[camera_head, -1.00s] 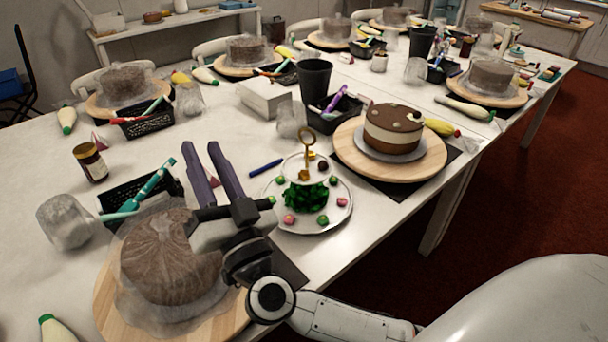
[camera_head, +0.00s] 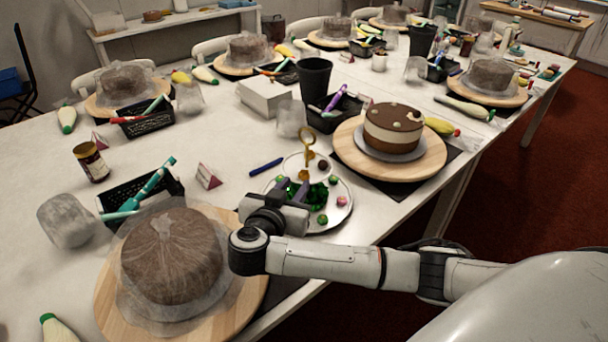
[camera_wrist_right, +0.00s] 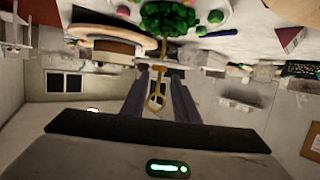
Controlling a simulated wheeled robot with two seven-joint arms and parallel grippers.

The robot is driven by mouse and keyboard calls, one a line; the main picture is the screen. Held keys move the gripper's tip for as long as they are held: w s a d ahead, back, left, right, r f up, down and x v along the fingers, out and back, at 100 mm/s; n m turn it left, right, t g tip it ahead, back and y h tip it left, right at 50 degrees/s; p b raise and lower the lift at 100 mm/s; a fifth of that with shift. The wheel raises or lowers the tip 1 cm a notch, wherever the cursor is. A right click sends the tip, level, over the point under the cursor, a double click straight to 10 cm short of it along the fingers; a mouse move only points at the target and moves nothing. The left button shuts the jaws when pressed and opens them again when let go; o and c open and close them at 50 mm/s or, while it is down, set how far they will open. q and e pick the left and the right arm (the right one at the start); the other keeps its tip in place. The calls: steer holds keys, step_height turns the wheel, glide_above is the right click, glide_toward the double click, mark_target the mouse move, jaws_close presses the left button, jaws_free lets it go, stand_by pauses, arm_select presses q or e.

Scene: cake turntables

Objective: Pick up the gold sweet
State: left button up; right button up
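I cannot pick the sweet out in the wrist view, where the handle (camera_wrist_right: 156,99) appears between the fingers. My right gripper (camera_head: 292,191) is over the near left part of the stand, in front of the green sweets (camera_head: 318,196). In the wrist view its two dark fingers (camera_wrist_right: 160,98) are apart, with nothing gripped that I can see. My left gripper is not in view.
A chocolate cake (camera_head: 393,127) on a wooden board stands right of the stand. A wrapped cake (camera_head: 171,255) is at the near left. A blue pen (camera_head: 266,167) lies left of the stand. A white box (camera_head: 264,97) and a black cup (camera_head: 315,78) are behind.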

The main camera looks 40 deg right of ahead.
mark_target(303, 174)
steer(key=x, duration=0.5)
steer(key=shift+w+d+r, duration=0.1)
steer(key=shift+d+r, duration=0.05)
steer(key=c, duration=0.7)
